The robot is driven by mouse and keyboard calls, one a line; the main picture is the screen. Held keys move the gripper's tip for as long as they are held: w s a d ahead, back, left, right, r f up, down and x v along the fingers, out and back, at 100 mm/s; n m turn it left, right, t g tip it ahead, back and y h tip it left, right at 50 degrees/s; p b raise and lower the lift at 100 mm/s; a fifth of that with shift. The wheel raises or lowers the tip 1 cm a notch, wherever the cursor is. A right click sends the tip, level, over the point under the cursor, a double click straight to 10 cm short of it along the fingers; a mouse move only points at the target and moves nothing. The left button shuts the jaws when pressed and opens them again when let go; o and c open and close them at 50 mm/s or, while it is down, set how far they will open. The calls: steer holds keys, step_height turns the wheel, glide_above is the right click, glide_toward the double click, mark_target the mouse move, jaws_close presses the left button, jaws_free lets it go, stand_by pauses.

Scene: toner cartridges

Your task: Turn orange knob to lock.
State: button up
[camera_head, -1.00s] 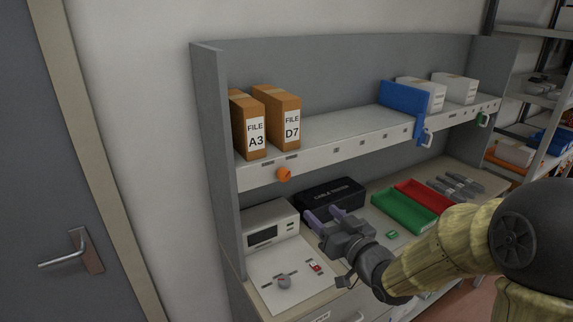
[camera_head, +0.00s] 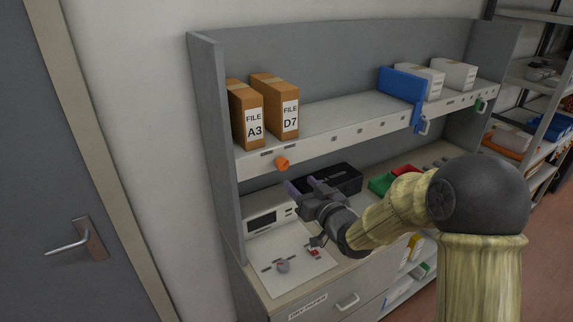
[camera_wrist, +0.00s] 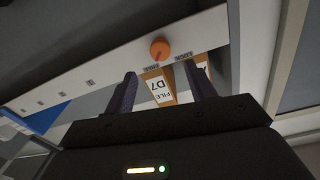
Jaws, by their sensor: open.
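The orange knob (camera_head: 282,163) is on the front face of the white shelf, below the file boxes. It also shows in the wrist view (camera_wrist: 160,49), near the top middle, with a dark red mark on its face. My gripper (camera_head: 301,187) is open and empty, below and slightly to the right of the knob in the head view. In the wrist view the two dark fingers (camera_wrist: 160,84) point toward the shelf, and the knob appears beyond them, between their lines. The fingers do not appear to touch it.
File boxes A3 (camera_head: 246,115) and D7 (camera_head: 275,106) stand on the shelf above the knob. A black box (camera_head: 337,177) and a white device (camera_head: 268,218) sit on the bench below.

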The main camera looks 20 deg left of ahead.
mark_target(284, 167)
steer(key=p+x, duration=0.3)
steer(key=x, duration=0.5)
steer(key=shift+w+a, duration=0.25)
steer(key=shift+w, duration=0.05)
steer(key=c, duration=1)
